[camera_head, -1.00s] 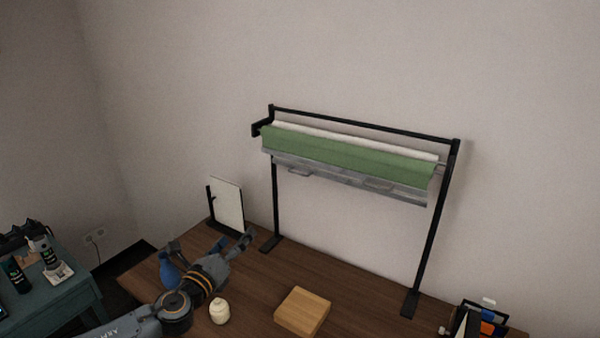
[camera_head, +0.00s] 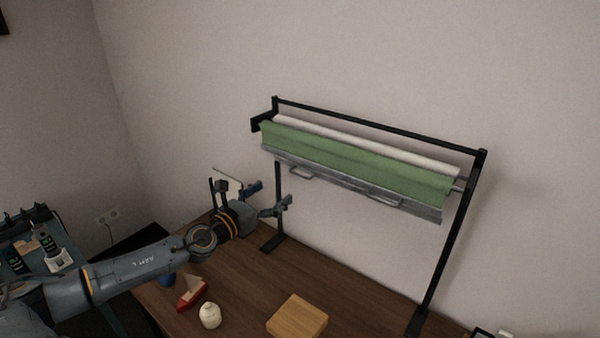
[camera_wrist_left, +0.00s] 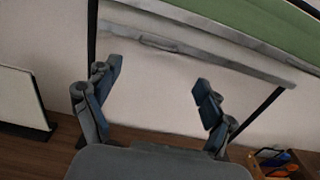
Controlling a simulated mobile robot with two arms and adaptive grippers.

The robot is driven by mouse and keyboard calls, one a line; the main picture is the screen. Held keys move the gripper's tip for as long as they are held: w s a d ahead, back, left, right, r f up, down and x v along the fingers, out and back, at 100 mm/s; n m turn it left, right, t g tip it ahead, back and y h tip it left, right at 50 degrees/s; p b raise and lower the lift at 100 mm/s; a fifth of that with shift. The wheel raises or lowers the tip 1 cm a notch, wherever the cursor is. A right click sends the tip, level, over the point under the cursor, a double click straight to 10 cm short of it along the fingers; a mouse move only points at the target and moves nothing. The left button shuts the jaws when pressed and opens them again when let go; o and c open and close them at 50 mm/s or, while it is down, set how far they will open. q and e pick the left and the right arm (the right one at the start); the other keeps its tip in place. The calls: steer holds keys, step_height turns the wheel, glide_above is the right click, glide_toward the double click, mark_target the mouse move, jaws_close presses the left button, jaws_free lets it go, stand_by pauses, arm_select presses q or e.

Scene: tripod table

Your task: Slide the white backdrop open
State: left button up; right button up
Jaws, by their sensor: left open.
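The white backdrop (camera_head: 360,144) shows as a pale roll along the top of a black stand. A green backdrop (camera_head: 350,165) hangs in front of it and hides its lower part. Grey bars (camera_head: 345,184) run along the bottom edge with a left handle (camera_head: 301,173) and a right handle (camera_head: 384,201); which handle belongs to the white one I cannot tell. My left gripper (camera_head: 273,196) is open and empty, below and left of the left handle. In the left wrist view a handle (camera_wrist_left: 150,42) lies beyond and above the open fingers (camera_wrist_left: 157,78). My right gripper is not in view.
The stand's black posts (camera_head: 450,245) rise from the wooden table (camera_head: 245,285). A wooden block (camera_head: 297,317), a cream jar (camera_head: 210,316) and a red object (camera_head: 191,293) lie on it. A white panel (camera_wrist_left: 18,97) stands left in the wrist view. A teal side table is at far left.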

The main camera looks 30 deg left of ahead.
mark_target(300, 175)
arm_select(q)
steer(key=w, duration=0.4)
steer(key=w+p, duration=0.1)
steer(key=w, duration=0.3)
steer(key=w+d+p, duration=0.1)
steer(key=w, duration=0.3)
steer(key=shift+f, duration=0.1)
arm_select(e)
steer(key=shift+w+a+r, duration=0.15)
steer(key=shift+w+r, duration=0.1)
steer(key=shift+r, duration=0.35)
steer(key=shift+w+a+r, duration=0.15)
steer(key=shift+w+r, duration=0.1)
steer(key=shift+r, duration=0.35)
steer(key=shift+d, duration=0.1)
